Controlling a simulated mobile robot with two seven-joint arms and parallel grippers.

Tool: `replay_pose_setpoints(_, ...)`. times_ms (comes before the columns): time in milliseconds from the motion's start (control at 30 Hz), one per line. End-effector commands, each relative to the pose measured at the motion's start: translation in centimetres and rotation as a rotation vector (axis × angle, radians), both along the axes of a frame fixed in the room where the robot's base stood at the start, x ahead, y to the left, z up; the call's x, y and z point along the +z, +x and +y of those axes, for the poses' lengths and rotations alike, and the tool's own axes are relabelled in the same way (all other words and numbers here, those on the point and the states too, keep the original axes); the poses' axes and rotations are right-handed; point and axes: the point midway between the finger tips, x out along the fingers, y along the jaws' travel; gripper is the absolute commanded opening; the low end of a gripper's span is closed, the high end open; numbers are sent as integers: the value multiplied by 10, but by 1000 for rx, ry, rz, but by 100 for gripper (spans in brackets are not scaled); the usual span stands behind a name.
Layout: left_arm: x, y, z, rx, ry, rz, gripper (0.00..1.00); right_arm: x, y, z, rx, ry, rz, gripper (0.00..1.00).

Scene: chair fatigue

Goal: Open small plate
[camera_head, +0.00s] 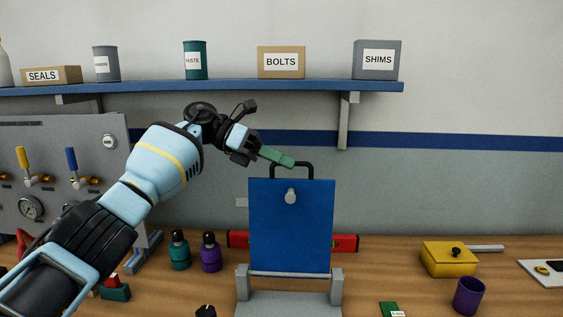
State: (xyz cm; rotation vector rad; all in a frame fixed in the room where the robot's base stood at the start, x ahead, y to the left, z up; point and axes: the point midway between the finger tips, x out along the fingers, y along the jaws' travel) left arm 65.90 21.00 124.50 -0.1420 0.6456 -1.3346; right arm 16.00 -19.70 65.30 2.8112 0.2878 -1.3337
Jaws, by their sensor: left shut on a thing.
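The small plate is a blue rectangular panel (290,235) standing nearly upright at the middle of the bench. A round grey knob (291,196) sticks out of its face. A black arched handle (306,166) rises from its top edge. Two grey hinge blocks (335,286) flank its lower edge, with a grey base (288,304) in front. My left gripper (277,157) reaches in from the upper left. Its green end is shut at the handle's top left part; the exact contact is partly hidden. My right gripper is not in view.
A red level (345,243) lies behind the plate. Teal (179,251) and purple (211,253) bottles stand left. A yellow box (448,259) and purple cup (468,297) stand right. A blue shelf (225,86) with boxes and cans runs above my left arm.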

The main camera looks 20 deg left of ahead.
Motion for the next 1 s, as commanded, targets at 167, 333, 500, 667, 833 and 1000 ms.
replay_pose_setpoints(167,-5,0,0,0,6,5,0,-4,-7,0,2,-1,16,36)
replay_pose_setpoints(333,-7,1,0,1,8,6,0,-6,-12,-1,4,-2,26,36)
replay_pose_setpoints(500,-7,1,0,1,10,7,0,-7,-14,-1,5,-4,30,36)
replay_pose_setpoints(667,-8,1,0,1,10,8,18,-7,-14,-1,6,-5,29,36)
replay_pose_setpoints(833,-6,0,0,1,8,6,32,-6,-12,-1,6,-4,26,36)
replay_pose_setpoints(1000,-5,0,0,0,6,4,32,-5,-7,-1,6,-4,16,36)
